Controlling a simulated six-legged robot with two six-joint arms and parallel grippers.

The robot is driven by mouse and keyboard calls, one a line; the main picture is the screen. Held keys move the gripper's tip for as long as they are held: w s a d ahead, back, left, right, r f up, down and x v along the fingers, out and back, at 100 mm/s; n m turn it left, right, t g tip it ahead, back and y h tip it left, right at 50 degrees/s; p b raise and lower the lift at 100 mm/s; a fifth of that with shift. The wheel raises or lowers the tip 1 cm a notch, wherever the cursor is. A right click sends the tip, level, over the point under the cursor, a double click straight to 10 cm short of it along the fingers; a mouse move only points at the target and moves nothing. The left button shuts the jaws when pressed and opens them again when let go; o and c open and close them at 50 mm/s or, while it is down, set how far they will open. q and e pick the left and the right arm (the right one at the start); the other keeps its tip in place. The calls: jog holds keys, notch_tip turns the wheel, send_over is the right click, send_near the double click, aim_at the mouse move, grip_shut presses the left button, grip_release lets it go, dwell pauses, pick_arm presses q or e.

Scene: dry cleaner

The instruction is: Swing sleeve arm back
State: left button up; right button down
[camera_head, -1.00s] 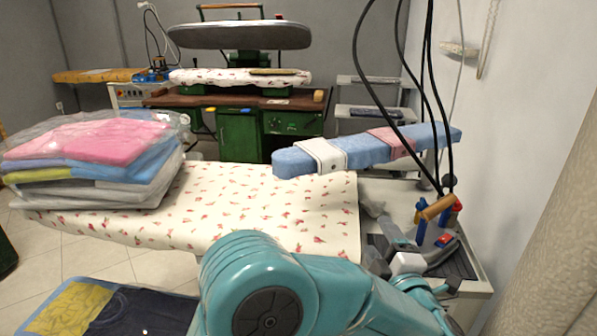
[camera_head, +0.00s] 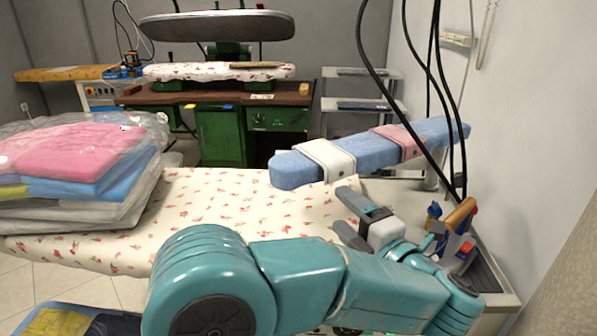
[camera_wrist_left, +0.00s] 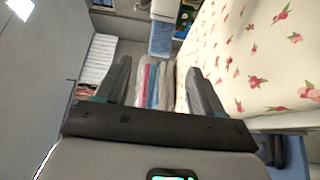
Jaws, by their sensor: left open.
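The sleeve arm (camera_head: 360,151) is a long blue padded board with a white band and a pink band. It stands above the back right of the flower-patterned ironing board (camera_head: 240,205), its near end pointing left. Its far end is at the right, close to hanging black cables. My left gripper (camera_head: 343,211) is open, in front of and below the sleeve arm's near half, apart from it in the picture. In the left wrist view the open jaws (camera_wrist_left: 157,66) hold nothing; the sleeve arm cannot be made out surely there. My right gripper is not in view.
Bagged folded clothes (camera_head: 80,170) lie on the board's left end. An iron with a wooden handle (camera_head: 461,214) stands on the side tray at right, near my left wrist. Black cables (camera_head: 436,90) hang beside the sleeve arm. A wall closes off the right.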

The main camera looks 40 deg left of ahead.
aim_at(306, 177)
pick_arm(q)
jog(key=p+x, duration=0.1)
jog(key=x, duration=1.4)
jog(key=shift+w+a+f, duration=0.1)
jog(key=shift+w+a, duration=0.15)
jog(key=shift+w, duration=0.05)
grip_shut()
jog(key=shift+m+t+h, duration=0.5)
jog(key=shift+m+t, duration=0.1)
jog(key=shift+t, duration=0.3)
jog(key=x, duration=0.5)
jog(key=shift+s+a+b, duration=0.25)
jog(key=shift+s+b, duration=0.1)
jog(key=shift+b, duration=0.05)
jog(key=shift+w+a, duration=0.2)
jog(key=shift+w, duration=0.05)
grip_release()
jog(key=shift+s+d, duration=0.1)
